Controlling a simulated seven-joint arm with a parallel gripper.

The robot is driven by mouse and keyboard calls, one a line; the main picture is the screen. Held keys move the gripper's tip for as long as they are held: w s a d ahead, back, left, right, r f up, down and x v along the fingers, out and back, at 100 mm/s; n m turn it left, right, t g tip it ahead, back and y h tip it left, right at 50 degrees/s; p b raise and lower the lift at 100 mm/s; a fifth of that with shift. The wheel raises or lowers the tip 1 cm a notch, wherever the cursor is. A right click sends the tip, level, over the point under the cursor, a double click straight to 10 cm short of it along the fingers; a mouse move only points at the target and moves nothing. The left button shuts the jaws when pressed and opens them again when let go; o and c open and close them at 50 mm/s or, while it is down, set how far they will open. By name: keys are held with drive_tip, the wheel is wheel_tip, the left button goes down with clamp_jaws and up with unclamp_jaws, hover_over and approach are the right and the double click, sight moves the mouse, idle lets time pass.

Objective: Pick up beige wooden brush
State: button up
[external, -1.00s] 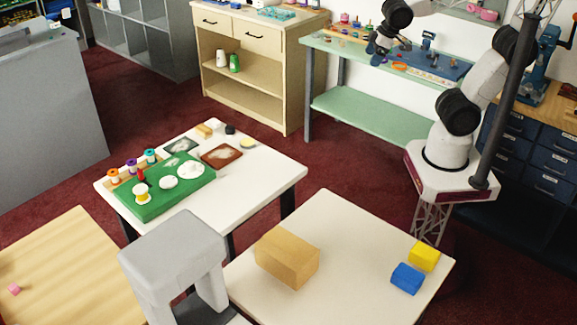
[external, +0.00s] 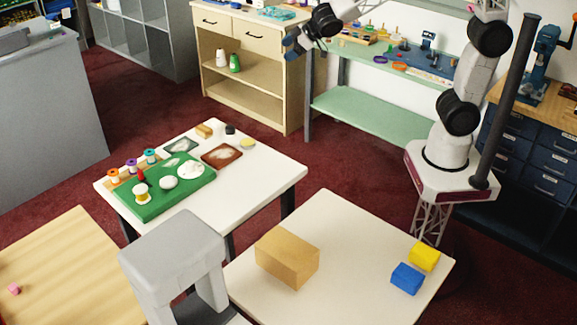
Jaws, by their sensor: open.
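A small beige block-like piece (external: 204,131) lies at the back left edge of the white table. It may be the beige wooden brush, but it is too small here to make out bristles. My gripper (external: 290,49) is open, in the air at the top of the view, in front of the beige cabinet. It is well apart from the beige piece, up and to the right of it in the picture. Nothing shows between its fingers.
The white table (external: 262,177) also holds a green board (external: 150,208) with spools and white discs, a brown tray (external: 222,155), a black item (external: 230,129) and a yellow item (external: 247,143). A nearer table holds a cardboard-coloured box (external: 287,255). A grey stool (external: 172,245) stands in front.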

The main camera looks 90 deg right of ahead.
drive_tip(key=w+f+n+t+y, duration=0.1)
drive_tip(key=w+f+n+y, duration=0.1)
drive_tip(key=w+f, duration=0.45)
drive_tip(key=w+f+n+y, duration=0.1)
drive_tip(key=w+f+y, duration=0.2)
drive_tip(key=w, duration=0.6)
drive_tip(key=w+f+n+t+y, duration=0.1)
drive_tip(key=w+f+n+y, duration=0.1)
drive_tip(key=w+f, duration=0.45)
drive_tip(key=n+g+y, duration=0.2)
drive_tip(key=y, duration=0.3)
approach(205, 126)
drive_tip(key=shift+w+a, duration=0.45)
drive_tip(key=shift+a, duration=0.15)
drive_tip(key=shift+x, duration=1.3)
drive_tip(key=shift+a+f, duration=0.1)
drive_tip(key=shift+f, duration=0.05)
drive_tip(key=shift+f+x, duration=0.15)
drive_tip(key=shift+x, duration=1.1)
drive_tip(key=shift+f+x, duration=0.1)
drive_tip(key=shift+x, duration=1.15)
drive_tip(key=shift+s, duration=0.1)
